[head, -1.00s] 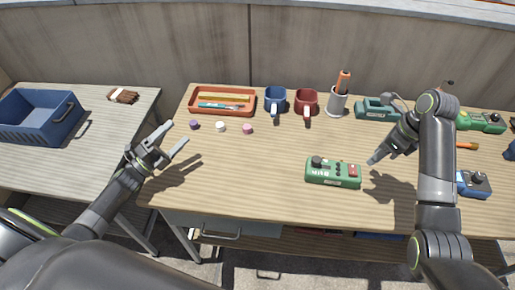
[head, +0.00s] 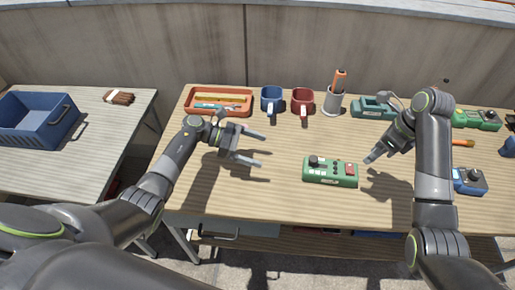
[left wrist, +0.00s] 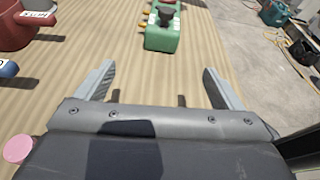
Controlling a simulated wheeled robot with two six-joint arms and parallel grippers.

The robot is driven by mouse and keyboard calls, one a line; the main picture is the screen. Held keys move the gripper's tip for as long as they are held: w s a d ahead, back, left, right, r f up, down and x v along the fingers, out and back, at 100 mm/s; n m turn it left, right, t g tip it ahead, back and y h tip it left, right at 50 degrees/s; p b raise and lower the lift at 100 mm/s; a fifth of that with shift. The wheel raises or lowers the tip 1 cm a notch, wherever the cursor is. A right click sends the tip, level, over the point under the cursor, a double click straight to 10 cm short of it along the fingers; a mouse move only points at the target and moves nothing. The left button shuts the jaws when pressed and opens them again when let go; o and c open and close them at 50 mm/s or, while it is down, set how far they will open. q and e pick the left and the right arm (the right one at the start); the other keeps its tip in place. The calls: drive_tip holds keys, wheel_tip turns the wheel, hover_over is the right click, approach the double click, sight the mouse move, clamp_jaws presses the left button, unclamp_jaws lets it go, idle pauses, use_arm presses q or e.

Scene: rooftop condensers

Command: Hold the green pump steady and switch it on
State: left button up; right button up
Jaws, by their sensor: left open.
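The green pump (head: 322,177) is a box with a black knob at its left end and a red switch (head: 350,169) at its right. It stands on the wooden bench, and nothing touches it. In the left wrist view part of the pump (left wrist: 160,38) shows at the top, beyond the fingers. My left gripper (head: 254,148) is open and empty, left of the pump and over the bench. My right gripper (head: 370,160) points at the pump's right end with a small gap. Its fingers overlap in the picture, so I cannot tell their opening.
An orange tray (head: 219,112), a blue mug (head: 271,98), a red mug (head: 302,100) and a grey cup (head: 333,103) stand at the back. A teal device (head: 370,107), another green device (head: 475,118) and a blue device (head: 469,181) are further right. The bench between left gripper and pump is clear.

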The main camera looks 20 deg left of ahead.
sight(308, 169)
use_arm(q)
drive_tip(key=shift+w+d+f+m+g+y, duration=0.2)
drive_tip(key=shift+d+f+m+g+y, duration=0.15)
drive_tip(key=shift+d+m, duration=0.3)
drive_tip(key=x, duration=1.7)
drive_tip(key=shift+a, duration=0.1)
drive_tip(key=shift+c, duration=0.4)
drive_tip(key=c, duration=1.4)
